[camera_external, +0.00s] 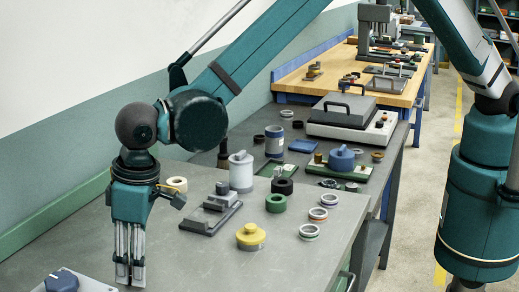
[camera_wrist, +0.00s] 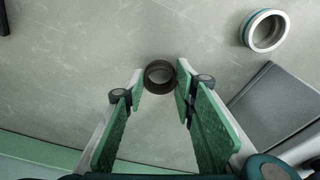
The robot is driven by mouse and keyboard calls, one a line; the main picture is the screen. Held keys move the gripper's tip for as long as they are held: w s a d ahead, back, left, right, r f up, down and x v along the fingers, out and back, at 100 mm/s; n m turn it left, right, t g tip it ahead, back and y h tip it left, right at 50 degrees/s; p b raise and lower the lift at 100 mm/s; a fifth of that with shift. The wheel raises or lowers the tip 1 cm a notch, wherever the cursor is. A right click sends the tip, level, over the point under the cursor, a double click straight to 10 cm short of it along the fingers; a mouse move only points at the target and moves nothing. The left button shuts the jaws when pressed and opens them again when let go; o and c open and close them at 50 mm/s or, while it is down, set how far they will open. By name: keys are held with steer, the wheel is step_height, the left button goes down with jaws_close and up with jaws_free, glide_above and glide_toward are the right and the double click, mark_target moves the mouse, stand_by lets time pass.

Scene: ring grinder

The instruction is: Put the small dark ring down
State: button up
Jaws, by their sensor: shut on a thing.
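The small dark ring (camera_wrist: 159,87) shows in the wrist view between my two fingertips, which press on it from both sides. My gripper (camera_external: 130,276) points straight down, low over the near left part of the grey table (camera_external: 190,262). In the external view I cannot make out the ring at the fingertips. I cannot tell whether the ring touches the table.
A white ring with a green band (camera_wrist: 246,30) and a grey plate (camera_wrist: 285,105) lie to the right in the wrist view. A yellow lidded piece (camera_external: 251,237), a green ring (camera_external: 276,203) and a grey fixture (camera_external: 211,216) stand right of my gripper. A blue-knobbed device (camera_external: 62,281) is at near left.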

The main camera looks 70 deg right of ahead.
steer(key=shift+f, duration=0.35)
steer(key=o, duration=0.9)
steer(key=shift+r, duration=0.15)
steer(key=r, duration=0.4)
steer(key=s+r, duration=0.1)
steer(key=r, duration=0.7)
steer(key=shift+s+d, duration=0.4)
